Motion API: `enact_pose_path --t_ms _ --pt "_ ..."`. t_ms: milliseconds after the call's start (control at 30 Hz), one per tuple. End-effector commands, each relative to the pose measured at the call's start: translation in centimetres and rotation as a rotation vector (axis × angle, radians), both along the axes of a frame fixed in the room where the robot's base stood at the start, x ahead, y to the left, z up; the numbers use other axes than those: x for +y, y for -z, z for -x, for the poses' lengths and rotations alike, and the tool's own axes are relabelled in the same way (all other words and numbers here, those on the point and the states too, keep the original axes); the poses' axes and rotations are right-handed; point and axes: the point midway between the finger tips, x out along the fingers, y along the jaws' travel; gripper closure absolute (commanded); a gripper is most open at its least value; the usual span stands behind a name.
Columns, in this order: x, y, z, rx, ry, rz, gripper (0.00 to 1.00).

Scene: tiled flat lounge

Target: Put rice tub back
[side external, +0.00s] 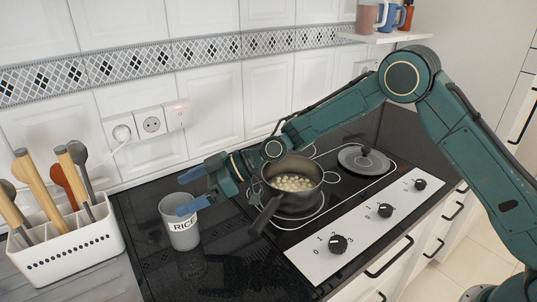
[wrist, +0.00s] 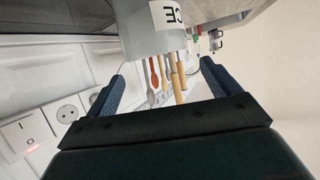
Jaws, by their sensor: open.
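The rice tub (side external: 180,228) is a grey cylinder with a white RICE label. In the wrist view the tub (wrist: 150,35) shows at the top, beyond the fingertips. My gripper (side external: 189,191) is open, with its blue fingers pointing left at about the height of the tub's rim. The nearer finger overlaps the rim in the side view; I cannot tell whether it touches. In the wrist view my gripper (wrist: 163,70) has nothing between its fingers.
A pot (side external: 292,187) with pale round pieces inside sits on the hob close to my wrist, its handle toward the front. A lid (side external: 363,160) lies farther right. A white utensil holder (side external: 70,245) stands at left. Wall sockets (side external: 150,122) are behind.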

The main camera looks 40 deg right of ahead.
Motion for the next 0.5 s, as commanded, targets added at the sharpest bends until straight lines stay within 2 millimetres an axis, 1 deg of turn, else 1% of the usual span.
enact_pose_path --t_ms 167,267,367,500 --pt "-0.5 -0.7 0.2 0.004 0.008 0.016 0.11" --pt "-1.2 -1.8 0.5 0.009 0.02 0.036 0.11" --pt "-2.3 -3.2 1.0 0.02 0.04 0.067 0.11" --pt "-4.5 -5.6 2.2 0.044 0.083 0.124 0.11"
